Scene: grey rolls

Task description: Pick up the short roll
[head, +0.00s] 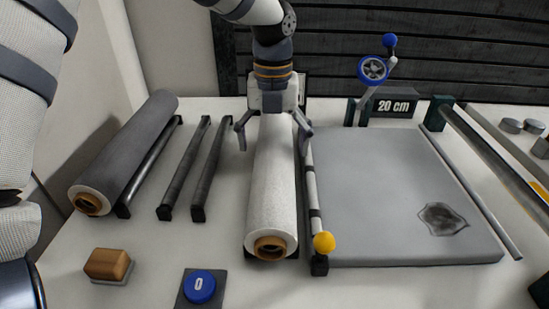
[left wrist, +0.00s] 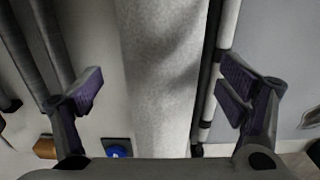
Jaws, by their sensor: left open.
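Two rolls show in the head view, and I cannot tell for sure which is the short one. A light grey roll (head: 271,195) with a brown core lies lengthwise in the middle. A dark grey roll (head: 130,152) lies slanted at the left. My left gripper (head: 273,134) is open over the far part of the light roll, one finger on each side. In the left wrist view the light roll (left wrist: 163,70) runs between the spread fingers, with gaps on both sides. The gripper hides the light roll's far end. My right gripper is not in view.
Dark rails (head: 184,168) lie between the rolls. A striped bar with a yellow knob (head: 324,242) runs close along the light roll's right side, beside a grey slab (head: 380,190). A brown block (head: 107,264) and a blue button (head: 199,287) are in front.

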